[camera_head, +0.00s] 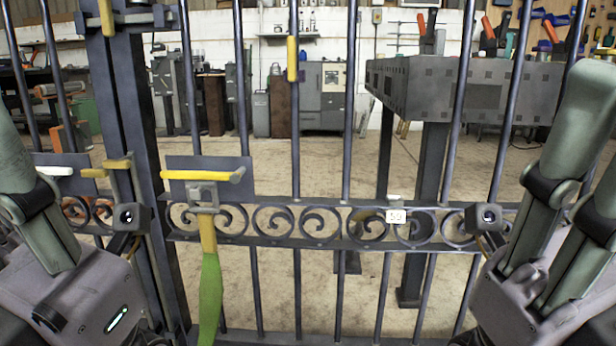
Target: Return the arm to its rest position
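My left arm (75,270) is at the left edge and lower left corner, and my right arm (540,260) is at the right edge and lower right corner. Both are bent, with their lower parts cut off by the frame. I cannot see the fingertips of either gripper. The dark metal scroll gate (325,222) stands upright in front of me. Its yellow handle (215,174) sits on a plate near the left post. A strip with a yellow top and green lower end (211,285) hangs below the handle. Neither arm visibly holds the gate.
A thick dark post (130,120) stands left of the gate, with another yellow handle (118,163) on it. A small white tag (396,216) is on the scroll band. Behind the bars are a grey workbench (460,90), machines (322,95) and open concrete floor (300,160).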

